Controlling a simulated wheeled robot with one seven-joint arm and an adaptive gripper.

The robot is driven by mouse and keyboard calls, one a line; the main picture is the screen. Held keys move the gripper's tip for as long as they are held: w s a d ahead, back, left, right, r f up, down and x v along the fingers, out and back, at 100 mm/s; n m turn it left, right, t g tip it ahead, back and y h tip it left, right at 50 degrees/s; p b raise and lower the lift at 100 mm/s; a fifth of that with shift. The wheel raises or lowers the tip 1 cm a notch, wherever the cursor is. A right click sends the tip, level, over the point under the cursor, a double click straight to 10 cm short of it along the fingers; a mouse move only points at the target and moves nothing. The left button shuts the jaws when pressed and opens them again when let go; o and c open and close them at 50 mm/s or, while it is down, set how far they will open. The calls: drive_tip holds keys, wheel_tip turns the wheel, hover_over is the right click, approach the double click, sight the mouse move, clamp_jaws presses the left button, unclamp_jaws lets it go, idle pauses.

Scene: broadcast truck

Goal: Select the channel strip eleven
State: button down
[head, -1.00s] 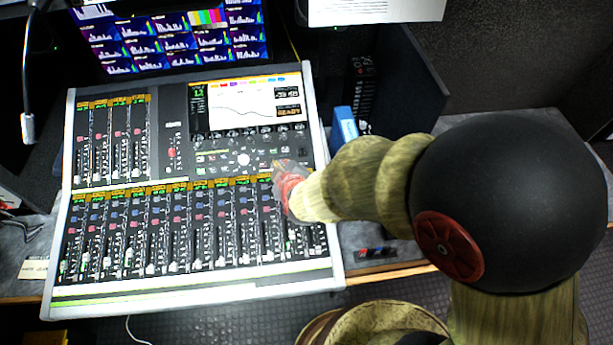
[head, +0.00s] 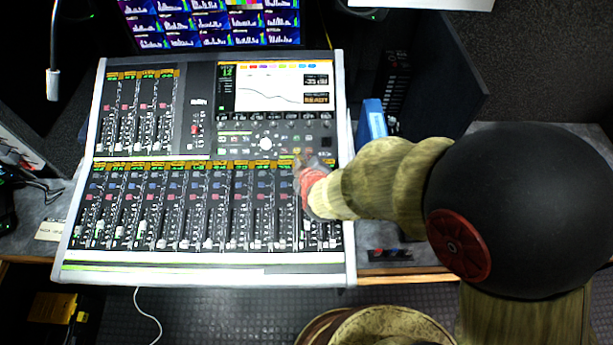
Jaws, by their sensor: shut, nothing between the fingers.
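The mixing console (head: 205,272) lies with its long lower bank of channel strips (head: 185,205) facing me. Each strip has a lit label at its top, coloured buttons and a fader. My gripper (head: 304,162) is shut and empty, at the top of the strips near the right end of this bank. It and my arm cover the upper parts of the rightmost strips, so I cannot tell which strip is under the fingertips, or whether they touch. The console screen (head: 270,88) shows a curve, what looks like the number 12 at its left, and the word READY.
A monitor (head: 210,22) with level graphs stands behind the console. A blue box (head: 371,122) stands right of the console, beside a dark rack. A small dark item (head: 390,254) lies on the desk at right. A gooseneck (head: 53,80) hangs at upper left.

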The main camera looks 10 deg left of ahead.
drive_tip(key=shift+w+f+b, duration=0.2)
drive_tip(key=shift+f+b, duration=0.6)
drive_tip(key=shift+f, duration=0.45)
drive_tip(key=shift+w+f+b, duration=0.15)
drive_tip(key=shift+f+b, duration=0.65)
drive_tip(key=shift+f, duration=0.4)
drive_tip(key=shift+f, duration=0.1)
drive_tip(key=shift+f, duration=0.3)
drive_tip(key=shift+f+b, duration=0.4)
drive_tip(key=shift+r, duration=0.15)
drive_tip(key=shift+r+p, duration=0.7)
drive_tip(key=shift+p, duration=0.15)
drive_tip(key=r+p, duration=0.4)
drive_tip(key=r, duration=0.1)
drive_tip(key=shift+s+p, duration=0.35)
drive_tip(key=shift+s, duration=0.05)
